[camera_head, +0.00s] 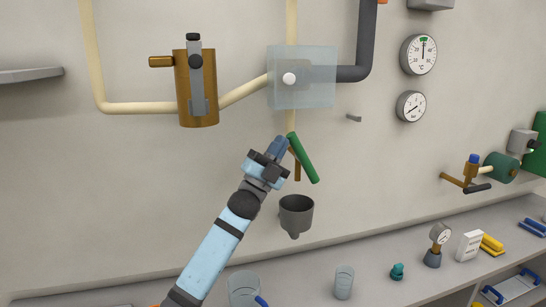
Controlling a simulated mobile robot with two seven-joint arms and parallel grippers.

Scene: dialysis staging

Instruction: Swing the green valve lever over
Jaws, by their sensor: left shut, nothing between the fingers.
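The green valve lever (305,160) is on the pale vertical pipe (291,120) at the wall. It slants down to the right from the pipe. A short brown spout (297,172) hangs beside it, partly hidden. My left gripper (281,146) is shut and empty, with its blue fingertips just left of the lever's upper end. I cannot tell whether they touch the lever. My right gripper is not in view.
A grey funnel (296,213) sits on the wall below the spout. A translucent box (315,80) and a brown cylinder (196,90) are above. A small wall peg (354,118) is to the right. The counter (310,268) holds clear glasses (344,283) and small items.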

